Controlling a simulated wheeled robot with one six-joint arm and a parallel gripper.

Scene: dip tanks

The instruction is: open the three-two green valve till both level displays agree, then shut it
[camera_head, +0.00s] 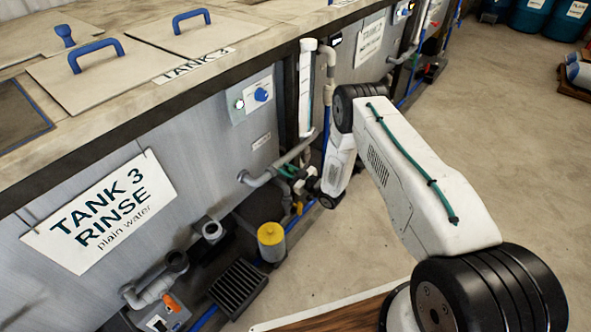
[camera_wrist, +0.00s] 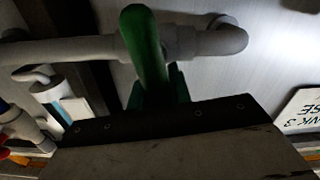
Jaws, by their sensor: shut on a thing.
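The green valve handle (camera_wrist: 145,50) stands up in the middle of the wrist view, in front of a grey pipe. The pipe (camera_wrist: 70,48) runs across to an elbow at the tank wall. My gripper (camera_wrist: 160,98) is shut on the handle's lower part; the dark and grey gripper body hides the rest of the valve. In the head view, my gripper (camera_head: 300,186) is low at the tank fronts, by a bit of green (camera_head: 285,171) on the pipework between tanks 3 and 2.
The tank 3 sign (camera_head: 100,210) hangs on the front wall at left. A yellow-topped canister (camera_head: 271,240), a black grate (camera_head: 238,288) and pipes crowd the floor along the tanks. A white upright tube (camera_head: 306,90) stands above my gripper. Open floor (camera_head: 500,140) lies to the right.

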